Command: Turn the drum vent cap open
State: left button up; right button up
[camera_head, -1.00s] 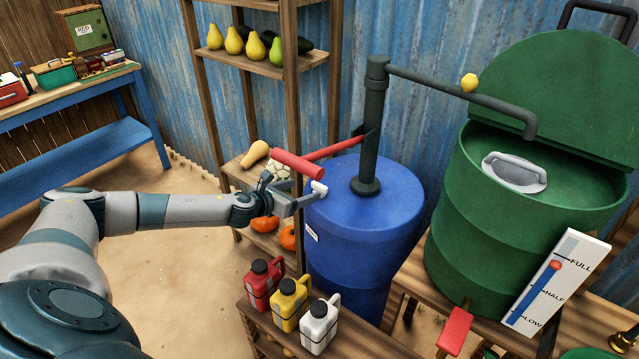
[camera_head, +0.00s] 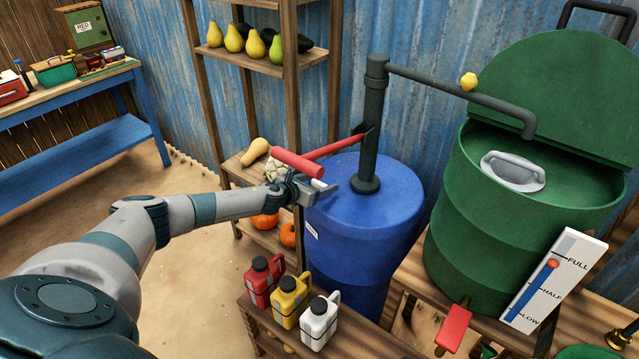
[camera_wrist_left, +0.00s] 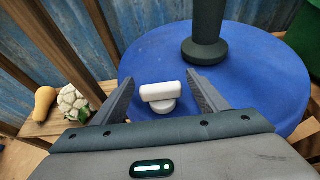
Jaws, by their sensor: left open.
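The blue drum (camera_head: 375,215) stands in the middle of the head view with a dark pump post on its lid. The white vent cap (camera_wrist_left: 161,96) sits on the drum lid, with a bar-shaped top lying crosswise in the left wrist view. In the head view my gripper mostly hides the cap (camera_head: 318,184). My left gripper (camera_head: 326,193) is over the lid's left edge. In the left wrist view its open fingers (camera_wrist_left: 163,98) are on either side of the cap, with a gap at each side. My right gripper is in neither current view.
The red pump handle (camera_head: 298,163) reaches out just above my left gripper. Red, yellow and white jugs (camera_head: 289,303) stand on a low bench in front. A shelf with a squash (camera_head: 256,151) and cauliflower is left of the drum. A green barrel (camera_head: 500,230) stands right.

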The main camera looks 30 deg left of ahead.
pick_arm(q)
jog(key=shift+c, duration=0.3)
jog(key=c, duration=1)
